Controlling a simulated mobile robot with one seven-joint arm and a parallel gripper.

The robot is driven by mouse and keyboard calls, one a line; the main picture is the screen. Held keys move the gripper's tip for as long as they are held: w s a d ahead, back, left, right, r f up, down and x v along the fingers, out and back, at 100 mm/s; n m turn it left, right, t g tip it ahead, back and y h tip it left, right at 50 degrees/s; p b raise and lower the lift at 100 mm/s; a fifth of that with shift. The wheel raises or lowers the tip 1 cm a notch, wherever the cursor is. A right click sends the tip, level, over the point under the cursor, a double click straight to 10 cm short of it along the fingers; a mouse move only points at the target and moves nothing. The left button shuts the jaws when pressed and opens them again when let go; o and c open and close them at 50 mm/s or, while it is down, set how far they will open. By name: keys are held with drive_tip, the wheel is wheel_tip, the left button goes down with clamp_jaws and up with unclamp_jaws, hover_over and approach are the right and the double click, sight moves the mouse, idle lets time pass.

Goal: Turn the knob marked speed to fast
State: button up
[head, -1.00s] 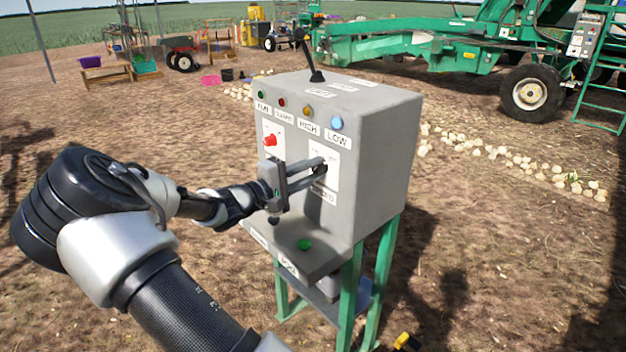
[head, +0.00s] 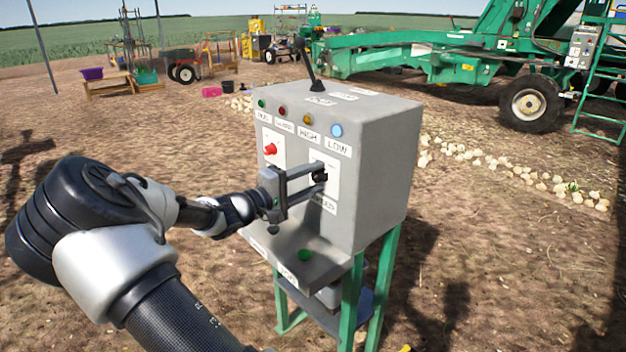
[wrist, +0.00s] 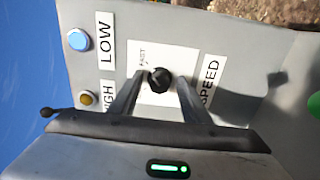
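The black speed knob (wrist: 159,80) sits on a white plate (wrist: 152,96) on the grey control box (head: 378,150). In the wrist view, a FAST label (wrist: 143,57) is beside the knob, with a SPEED label (wrist: 209,82) to the right. A small light mark shows on the knob's upper left, towards FAST. My gripper (head: 323,177) is at the plate, its two fingers apart on either side of the knob. In the wrist view, gaps show between the knob and both fingers. In the head view, the fingers partly cover the knob and plate.
A red knob (head: 270,149) is left of the plate, below several coloured lights. A black lever (head: 305,60) stands on top of the box. A shelf with a green button (head: 305,255) juts out below my gripper. Green machinery (head: 400,50) stands behind.

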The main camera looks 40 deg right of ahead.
drive_tip(key=s+a+p, duration=0.1)
drive_tip(key=a+p, duration=0.1)
drive_tip(key=a, duration=1.5)
drive_tip(key=shift+s+a, duration=0.2)
